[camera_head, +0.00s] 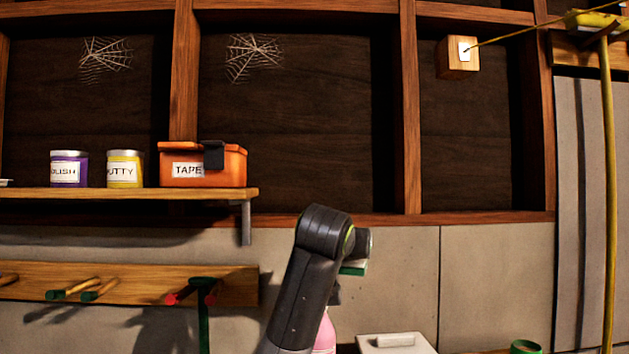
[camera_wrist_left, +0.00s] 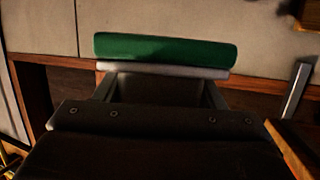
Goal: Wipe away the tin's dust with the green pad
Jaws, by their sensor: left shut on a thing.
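The green pad (camera_wrist_left: 165,48), with a pale underside, is held across the fingertips of my left gripper (camera_wrist_left: 162,80) in the left wrist view. In the head view only a small green piece of the pad (camera_head: 353,269) shows beside my dark wrist; the fingers are hidden there. On the wall shelf stand a purple tin (camera_head: 69,171) with a partly readable POLISH label, a yellow PUTTY tin (camera_head: 125,172) and an orange TAPE box (camera_head: 230,167) with a black patch or clasp. The pad is apart from them, lower and to the right. I cannot make out dust. My right gripper is out of view.
The wooden shelf (camera_head: 120,194) ends left of my arm. Below it is a peg rail (camera_head: 130,286). A pink bottle (camera_head: 326,335), a white lidded box (camera_head: 396,343) and a green cup (camera_head: 525,347) stand low in front.

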